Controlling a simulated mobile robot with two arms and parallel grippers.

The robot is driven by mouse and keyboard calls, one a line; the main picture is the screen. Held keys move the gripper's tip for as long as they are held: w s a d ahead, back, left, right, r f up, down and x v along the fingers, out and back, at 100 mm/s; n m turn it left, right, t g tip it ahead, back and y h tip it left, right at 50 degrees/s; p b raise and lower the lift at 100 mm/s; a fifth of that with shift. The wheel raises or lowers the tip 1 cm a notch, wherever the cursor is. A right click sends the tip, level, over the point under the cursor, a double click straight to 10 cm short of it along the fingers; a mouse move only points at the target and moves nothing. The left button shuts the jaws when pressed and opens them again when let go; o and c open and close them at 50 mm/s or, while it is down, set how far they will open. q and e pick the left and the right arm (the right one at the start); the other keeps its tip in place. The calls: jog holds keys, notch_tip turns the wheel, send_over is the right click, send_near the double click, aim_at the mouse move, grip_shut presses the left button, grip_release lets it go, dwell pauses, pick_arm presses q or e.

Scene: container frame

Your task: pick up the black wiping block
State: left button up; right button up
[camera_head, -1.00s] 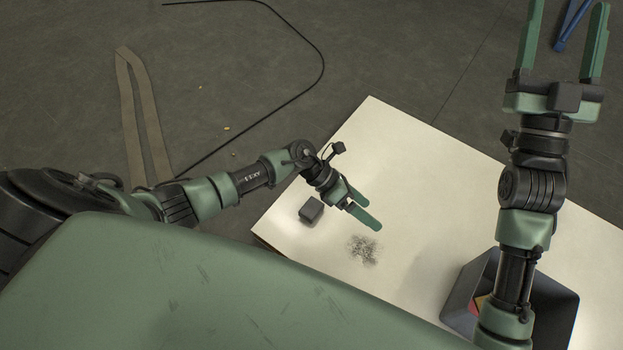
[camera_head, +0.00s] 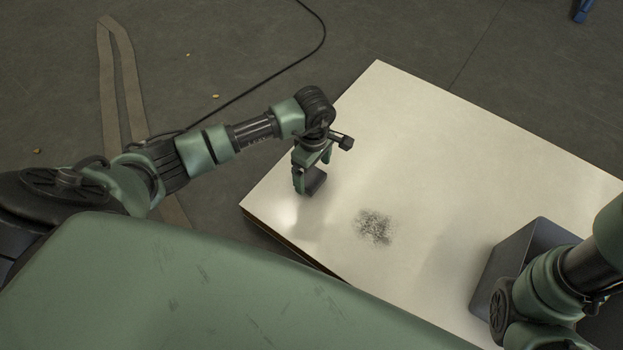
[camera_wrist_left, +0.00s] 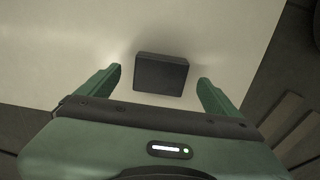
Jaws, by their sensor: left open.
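The black wiping block (camera_head: 315,180) sits on the white table top near its left corner, partly hidden by my left gripper in the head view. My left gripper (camera_head: 312,178) points down over the block, with its green fingers on either side. In the left wrist view the block (camera_wrist_left: 161,74) lies between and a little beyond the fingertips of the open gripper (camera_wrist_left: 160,82), with a gap on each side. My right arm shows at the lower right of the head view, but its gripper is out of the picture.
The white table (camera_head: 430,160) has a patch of dark specks (camera_head: 374,228) right of the block. The table's middle and far part are clear. A black cable (camera_head: 262,88) lies on the floor.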

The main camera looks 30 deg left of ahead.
aim_at(314, 179)
pick_arm(q)
notch_tip(314, 179, down, 4)
jog(key=b, duration=0.3)
jog(key=shift+d+f, duration=0.1)
jog(key=shift+f, duration=0.1)
jog(key=shift+r, duration=0.1)
jog(key=c, duration=1.5)
jog(key=shift+r, duration=0.1)
